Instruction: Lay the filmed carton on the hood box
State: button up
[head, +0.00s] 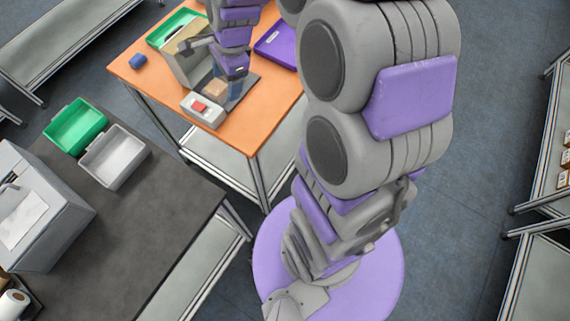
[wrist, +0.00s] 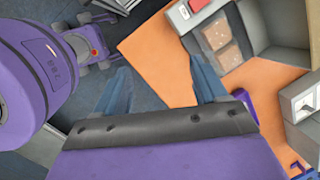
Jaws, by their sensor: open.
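A small brown carton (head: 215,88) lies on a dark plate on the orange table, just beside my gripper. In the wrist view, brown carton faces (wrist: 222,40) show under what looks like clear film, beyond the right finger; I cannot tell if this is one carton or two. The hood box (head: 188,66) is a grey box with a tan top, standing behind the carton; its grey side seems to show in the wrist view (wrist: 275,25). My gripper (wrist: 160,88) is open, with nothing between its blue fingers. In the head view my gripper (head: 237,72) is over the table.
A pale box with a red button (head: 200,106) stands at the table's front edge. A green tray (head: 172,28), a purple tray (head: 278,45) and a blue roll (head: 138,61) are also on the table. A dark bench with green and grey bins (head: 113,157) stands at left.

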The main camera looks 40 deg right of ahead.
jog(key=s+a+r+n+g+h, duration=0.1)
jog(key=s+a+n, duration=0.1)
jog(key=s+n, duration=0.7)
jog(key=s+a+r+n+g+h, duration=0.1)
jog(key=s+n, duration=0.8)
jog(key=s, duration=1)
jog(key=shift+s+a+r+n+g, duration=0.3)
jog(key=shift+a+r+g, duration=0.15)
jog(key=shift+r+g, duration=0.3)
